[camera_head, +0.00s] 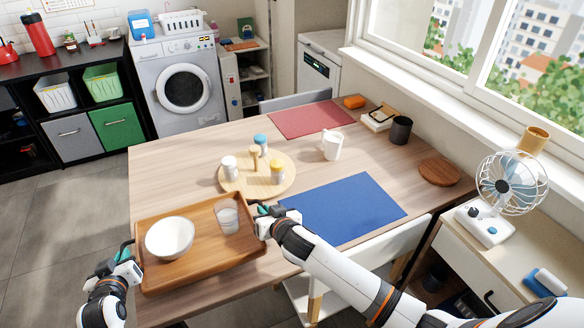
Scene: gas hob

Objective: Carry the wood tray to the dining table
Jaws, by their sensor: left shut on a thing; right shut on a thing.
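The wood tray (193,273) is a brown rectangular tray with raised sides. It carries a white bowl (170,237) and a clear glass (227,217), both upright. My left gripper (128,256) is shut on the tray's left end, and my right gripper (262,215) is shut on its right end. The dining table (160,166) is light wood. The tray overlaps its near left corner in the picture; I cannot tell whether it touches the tabletop.
A round board (275,191) with several shakers stands just beyond the tray. A blue placemat (340,207) lies right of my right gripper, and a white mug (332,145) stands further back. A white chair (375,255) is at the near side. The table's far left is clear.

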